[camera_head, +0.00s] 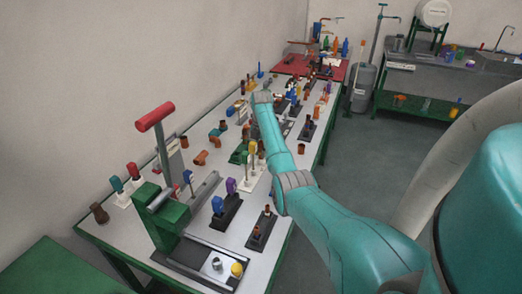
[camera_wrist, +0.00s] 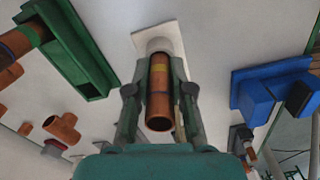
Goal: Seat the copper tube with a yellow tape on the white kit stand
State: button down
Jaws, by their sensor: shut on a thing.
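The copper tube with yellow tape (camera_wrist: 159,92) is between the fingers of my gripper (camera_wrist: 159,78) in the wrist view. My gripper is shut on it, with one finger on each side. The tube's open end faces the camera, and the yellow band is near its middle. The white kit stand (camera_wrist: 168,32) shows just beyond the tube's far end, with a pale round part behind it. I cannot tell whether the tube touches the stand. In the head view my arm reaches over the long workbench and hides the tube and most of my gripper.
In the wrist view a green channel-shaped holder (camera_wrist: 82,62) is at left, with a loose copper tee (camera_wrist: 63,128) below it. A blue block fixture (camera_wrist: 262,88) is at right. The long workbench (camera_head: 118,232) is crowded with stands and fittings around my arm.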

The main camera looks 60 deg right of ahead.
jog(key=shift+f, duration=0.1)
jog(key=c, duration=0.9)
grip_release()
jog(key=shift+c, duration=0.2)
jog(key=shift+r, duration=3.75)
